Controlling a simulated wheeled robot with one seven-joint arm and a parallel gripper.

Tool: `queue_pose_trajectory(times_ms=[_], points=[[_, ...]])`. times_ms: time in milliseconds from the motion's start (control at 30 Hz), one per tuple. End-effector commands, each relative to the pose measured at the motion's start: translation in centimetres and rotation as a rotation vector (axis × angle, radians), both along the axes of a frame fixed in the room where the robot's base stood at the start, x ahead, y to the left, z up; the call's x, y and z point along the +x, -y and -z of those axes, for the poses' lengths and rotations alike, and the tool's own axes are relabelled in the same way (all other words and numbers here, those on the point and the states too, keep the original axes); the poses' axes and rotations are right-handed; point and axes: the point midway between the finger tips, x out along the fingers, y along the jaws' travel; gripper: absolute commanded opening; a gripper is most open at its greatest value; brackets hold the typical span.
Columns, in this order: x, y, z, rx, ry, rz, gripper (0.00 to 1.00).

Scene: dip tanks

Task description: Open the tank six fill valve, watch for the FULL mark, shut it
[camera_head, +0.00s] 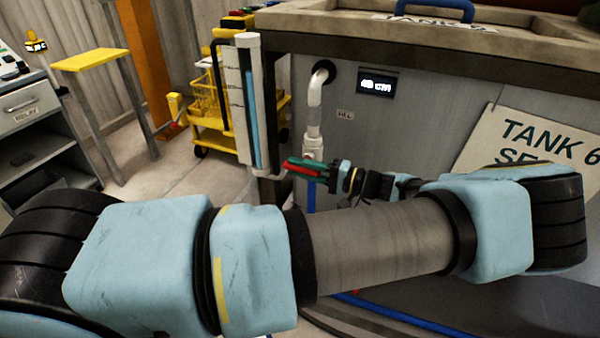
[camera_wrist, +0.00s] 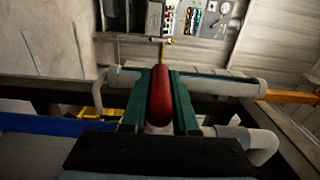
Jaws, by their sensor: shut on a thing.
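The red valve handle (camera_head: 298,170) is on the white fill pipe (camera_head: 314,118) of tank six (camera_head: 430,110). My gripper (camera_head: 305,166), with green fingers, is shut on this handle. In the wrist view the red handle (camera_wrist: 161,98) lies between the two green fingers. The valve body (camera_head: 313,148) is partly hidden behind the gripper. An upright sight gauge (camera_head: 250,100) left of the pipe shows a blue column reaching high in the tube. Its marks are too small to read. The gauge tube also crosses the wrist view (camera_wrist: 225,86).
A small lit display (camera_head: 377,84) on the tank is unreadable. A TANK 6 sign (camera_head: 530,140) leans at the right. A yellow cart (camera_head: 215,125), a yellow-topped stand (camera_head: 88,60) and an orange post (camera_head: 147,60) stand at left. A blue hose (camera_head: 400,318) lies low in front.

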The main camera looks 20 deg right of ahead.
Motion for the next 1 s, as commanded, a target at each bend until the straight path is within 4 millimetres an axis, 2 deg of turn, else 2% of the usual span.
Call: queue_pose_trajectory(times_ms=[500, 533, 600, 767, 1000], points=[[0.03, -0.02, 0.0, 0.015, 0.012, 0.001, 0.0], [0.02, -0.02, 0.0, 0.015, 0.012, 0.0, 0.3], [0.03, -0.03, 0.0, 0.015, 0.012, 0.0, 0.38], [0.02, -0.04, 0.0, 0.014, 0.012, 0.0, 0.56], [0.0, -0.03, 0.01, 0.014, 0.012, 0.0, 0.57]])
